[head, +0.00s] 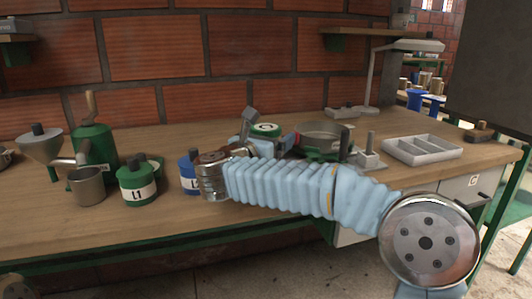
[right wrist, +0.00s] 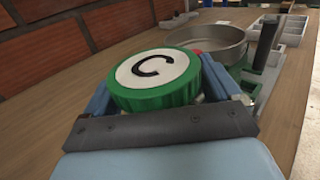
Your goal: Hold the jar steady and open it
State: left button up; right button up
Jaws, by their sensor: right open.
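A jar with a round green lid (right wrist: 155,80), its white top marked "C", fills the middle of the right wrist view. My right gripper (right wrist: 163,88) is open, with one blue finger on each side of the lid. I cannot tell whether the fingers touch it. In the head view my right gripper (head: 267,137) is partly hidden behind its own wrist. My left gripper is not in view.
A green jar marked L1 (head: 137,185) and a blue jar (head: 188,172) stand left of my right wrist. A metal cup (head: 87,186) and green can (head: 96,146) are farther left. A round metal pan (head: 325,137) and grey divided tray (head: 422,149) stand right.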

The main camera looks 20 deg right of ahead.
aim_at(269, 125)
jog(key=shift+c, duration=0.3)
jog(key=c, duration=1.2)
jog(key=shift+o, duration=0.2)
jog(key=shift+r, duration=0.45)
notch_tip(269, 125, up, 3)
jog(key=shift+f, duration=0.2)
jog(key=s+a+r, duration=0.1)
jog(key=s+r, duration=0.3)
jog(key=s, duration=0.3)
jog(key=s+a+r+b, duration=0.1)
jog(key=s+a+r, duration=0.1)
jog(key=s+r, duration=0.3)
jog(key=shift+s+a+r, duration=0.15)
jog(key=shift+s+r, duration=0.1)
jog(key=shift+s, duration=0.6)
